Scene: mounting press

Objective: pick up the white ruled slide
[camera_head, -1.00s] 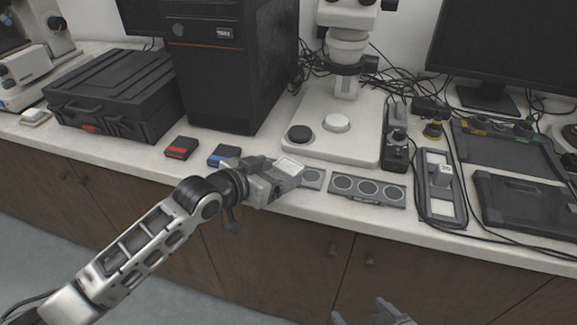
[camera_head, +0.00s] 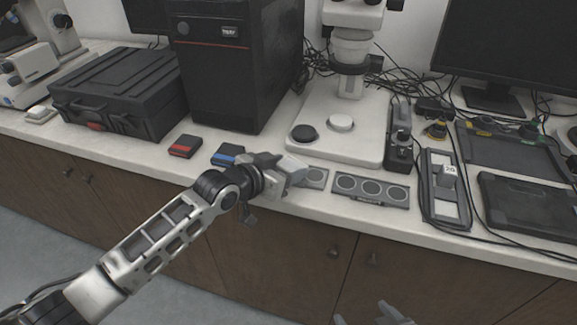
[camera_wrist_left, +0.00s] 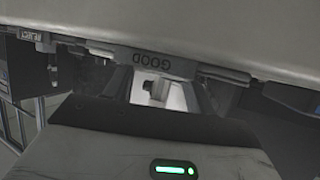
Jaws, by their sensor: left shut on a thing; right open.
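My left gripper (camera_head: 284,174) is over the front of the bench, left of the round-holed trays. It is shut on a small white piece (camera_head: 293,165), which I take to be the white ruled slide. The piece sticks out at the fingertips and looks tilted, raised off the bench top; its ruling cannot be made out now. In the left wrist view a large pale surface fills the top, and I cannot tell if it is the slide. My right gripper (camera_head: 388,314) is at the bottom edge, partly cut off, open and empty.
A tray with round wells (camera_head: 371,190) lies right of my left gripper; another (camera_head: 315,178) is partly hidden behind it. A red-striped box (camera_head: 185,146) and blue-striped box (camera_head: 229,155) lie left. The microscope base (camera_head: 345,147) stands behind. A slotted gauge (camera_head: 444,190) lies right.

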